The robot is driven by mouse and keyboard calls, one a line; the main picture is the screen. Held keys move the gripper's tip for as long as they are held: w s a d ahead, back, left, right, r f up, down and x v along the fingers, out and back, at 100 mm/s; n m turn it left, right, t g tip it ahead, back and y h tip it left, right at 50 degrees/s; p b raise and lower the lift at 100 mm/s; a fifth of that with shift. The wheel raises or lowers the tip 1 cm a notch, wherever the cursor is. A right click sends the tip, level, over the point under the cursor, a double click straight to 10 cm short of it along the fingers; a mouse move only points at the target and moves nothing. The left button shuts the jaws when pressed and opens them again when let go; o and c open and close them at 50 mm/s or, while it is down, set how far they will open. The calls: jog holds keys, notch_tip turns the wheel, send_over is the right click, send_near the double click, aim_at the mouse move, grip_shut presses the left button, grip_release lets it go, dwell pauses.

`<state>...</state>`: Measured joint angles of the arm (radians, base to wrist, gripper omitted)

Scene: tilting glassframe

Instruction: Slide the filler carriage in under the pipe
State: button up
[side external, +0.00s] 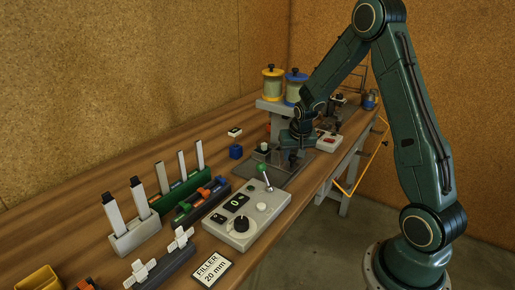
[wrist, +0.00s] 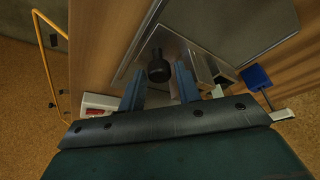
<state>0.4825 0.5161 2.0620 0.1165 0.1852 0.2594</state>
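My gripper (wrist: 160,88) points down at a metal plate on the bench. Its two blue-grey fingers are apart. A black round knob (wrist: 158,68) shows between and just beyond the fingertips, with gaps on both sides; I cannot tell whether it belongs to the filler carriage. In the side external view my gripper (side external: 293,153) is low over the grey plate (side external: 277,178), in front of the stand with the yellow-lidded jar (side external: 272,84) and blue-lidded jar (side external: 296,88). The arm hides much of this area, and I cannot make out the carriage or pipe clearly.
A control box (side external: 245,218) with a green-tipped lever stands nearer the camera. Racks with upright tools (side external: 181,188), a blue block (side external: 236,151) and a "FILLER 20 mm" card (side external: 212,269) are on the bench. A red-and-white box (wrist: 97,104) lies beside my gripper.

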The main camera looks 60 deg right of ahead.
jog(key=shift+r, duration=0.15)
jog(key=v, duration=1.3)
jog(key=shift+r, duration=0.2)
jog(key=shift+s+a, duration=0.1)
jog(key=shift+s, duration=0.05)
jog(key=o, duration=0.3)
jog(key=d+n, duration=0.1)
jog(key=n, duration=0.1)
jog(key=s+d+n+t+y, duration=0.1)
jog(key=n, duration=0.1)
jog(key=shift+s+n, duration=0.1)
jog(key=shift+n, duration=0.2)
jog(key=shift+f, duration=0.1)
